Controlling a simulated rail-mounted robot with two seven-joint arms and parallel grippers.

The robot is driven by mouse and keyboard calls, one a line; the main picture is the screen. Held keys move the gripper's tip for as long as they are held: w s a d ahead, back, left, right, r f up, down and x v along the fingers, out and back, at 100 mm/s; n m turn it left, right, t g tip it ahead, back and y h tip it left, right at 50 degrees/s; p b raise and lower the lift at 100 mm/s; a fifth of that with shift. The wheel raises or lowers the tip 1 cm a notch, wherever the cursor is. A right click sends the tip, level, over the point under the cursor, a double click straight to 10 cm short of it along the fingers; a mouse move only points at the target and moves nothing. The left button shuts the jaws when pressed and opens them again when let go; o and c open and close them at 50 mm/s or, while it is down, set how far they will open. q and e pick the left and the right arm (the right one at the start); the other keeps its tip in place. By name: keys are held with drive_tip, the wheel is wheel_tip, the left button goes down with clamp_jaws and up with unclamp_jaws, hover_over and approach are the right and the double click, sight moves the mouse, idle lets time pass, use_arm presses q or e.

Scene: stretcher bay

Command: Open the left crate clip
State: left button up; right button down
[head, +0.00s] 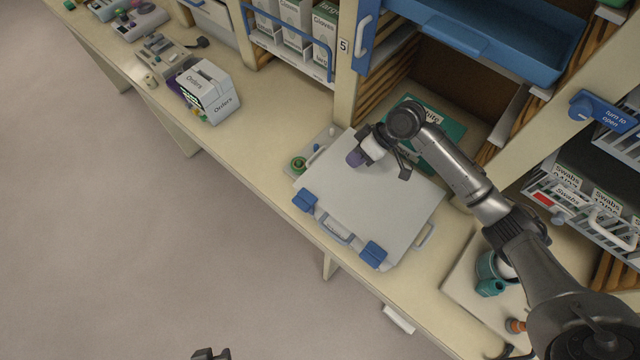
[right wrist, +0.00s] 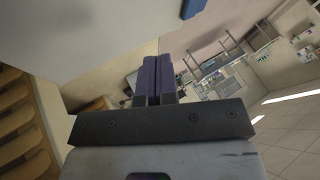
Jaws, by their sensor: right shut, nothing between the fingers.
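The crate has a pale grey lid (head: 365,205) and stands on the counter. Its left clip (head: 305,200) and right clip (head: 373,254) are blue and sit on its front edge, with a handle (head: 335,229) between them. Both clips look alike and lie against the edge; their exact latch state is too small to tell. My right gripper (head: 355,158) is over the lid's back left part, apart from the left clip. In the right wrist view its purple fingers (right wrist: 152,80) are together and empty. A blue piece (right wrist: 193,8), possibly a clip, shows at the top there.
A small tray with a green round item (head: 298,164) lies left of the crate. A white Orders box (head: 210,92) stands farther left. Shelves with a blue bin (head: 490,25) rise behind. A board with a teal item (head: 490,287) lies right, under my right arm.

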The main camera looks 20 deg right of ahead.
sight(313, 193)
drive_tip(key=p+x, duration=0.1)
drive_tip(key=x, duration=0.9)
drive_tip(key=shift+a+p, duration=0.1)
drive_tip(key=shift+p, duration=0.3)
drive_tip(key=a, duration=0.1)
drive_tip(key=s+a+p, duration=0.1)
drive_tip(key=shift+s+a, duration=0.15)
drive_tip(key=shift+a, duration=0.15)
drive_tip(key=shift+s+a+p, duration=0.2)
drive_tip(key=shift+a+p, duration=0.15)
drive_tip(key=shift+p, duration=0.05)
drive_tip(key=shift+a, duration=0.1)
